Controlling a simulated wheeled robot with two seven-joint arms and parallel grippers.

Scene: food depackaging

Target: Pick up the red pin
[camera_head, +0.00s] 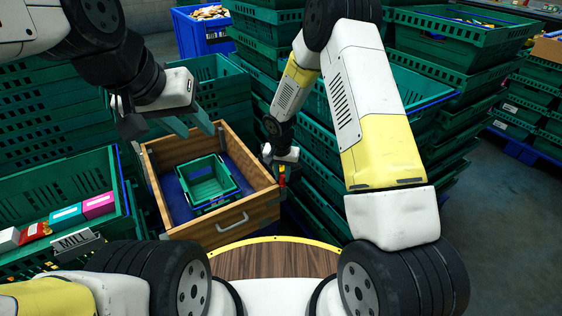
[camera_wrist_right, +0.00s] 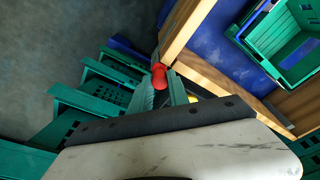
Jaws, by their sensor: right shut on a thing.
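The red pin (camera_wrist_right: 159,74) shows between the fingertips of my right gripper (camera_wrist_right: 165,88) in the right wrist view. That gripper is shut on it. In the head view the red pin (camera_head: 282,179) is a small red spot below my right gripper (camera_head: 281,169), just outside the right wall of the wooden box. The pin's lower part is hidden. My left gripper (camera_head: 190,124) is above the back left of the wooden box, with its two fingers apart and nothing between them.
The wooden box (camera_head: 213,232) has a metal handle on its front wall and a blue floor. A small green crate (camera_head: 207,183) stands inside it. Stacked green crates (camera_head: 330,180) rise close on the right. A green crate with cartons (camera_head: 98,205) stands at the left.

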